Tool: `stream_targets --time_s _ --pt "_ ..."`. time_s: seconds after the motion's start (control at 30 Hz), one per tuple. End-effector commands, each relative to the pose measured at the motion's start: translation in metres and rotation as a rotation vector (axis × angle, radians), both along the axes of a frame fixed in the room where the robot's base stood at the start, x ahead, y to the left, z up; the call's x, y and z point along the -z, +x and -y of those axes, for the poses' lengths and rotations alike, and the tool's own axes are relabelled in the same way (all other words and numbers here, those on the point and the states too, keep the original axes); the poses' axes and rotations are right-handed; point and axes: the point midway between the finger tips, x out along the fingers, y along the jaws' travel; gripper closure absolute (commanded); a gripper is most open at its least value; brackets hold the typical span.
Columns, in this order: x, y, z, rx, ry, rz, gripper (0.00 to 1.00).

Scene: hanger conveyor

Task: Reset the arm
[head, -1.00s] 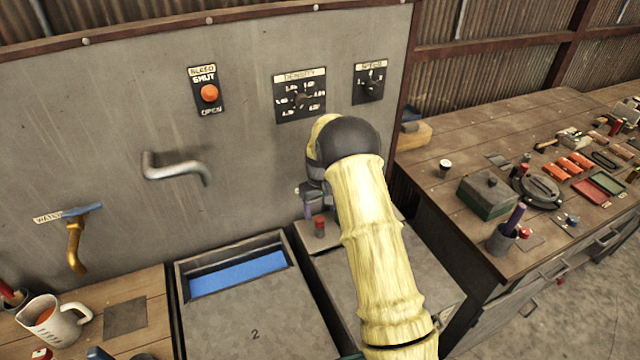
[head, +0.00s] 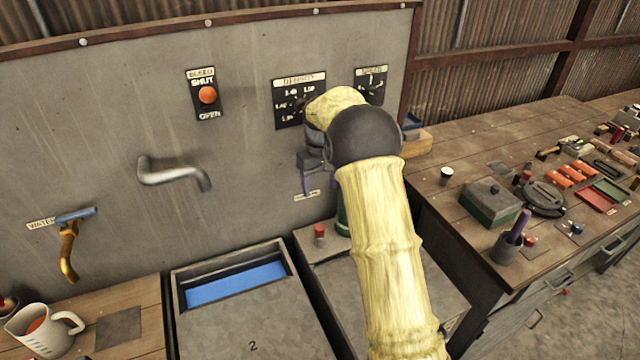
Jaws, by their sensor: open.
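My arm, with its yellow sleeve and dark elbow joint, rises from the lower right and bends toward the grey panel (head: 120,110). My gripper (head: 311,182) hangs below the bend, in front of the panel and partly hidden by the arm. It points downward, its visible finger looks purple, and I see nothing held in it. It is above a grey cabinet top with a small red-capped item (head: 320,234) on it. A green object (head: 343,215) stands there too, mostly hidden by my arm.
The panel carries a bleed switch (head: 207,95), a density dial (head: 288,103), a bent spout (head: 172,173) and a water tap (head: 70,245). A trough with blue inside (head: 235,283) is left of my arm. A cluttered wooden bench (head: 450,200) stands right; a jug (head: 38,328) is lower left.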

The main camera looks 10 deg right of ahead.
Motion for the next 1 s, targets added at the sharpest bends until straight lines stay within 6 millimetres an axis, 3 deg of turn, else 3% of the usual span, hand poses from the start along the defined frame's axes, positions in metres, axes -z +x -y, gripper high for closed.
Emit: stream_targets --time_s 0.57,0.77,1.0 --pt "-0.001 -0.004 0.000 0.004 0.001 0.004 0.37" --pt "-0.010 -0.033 0.001 0.039 0.003 0.031 0.37" --pt "-0.020 -0.097 0.002 0.103 0.008 0.088 0.37"
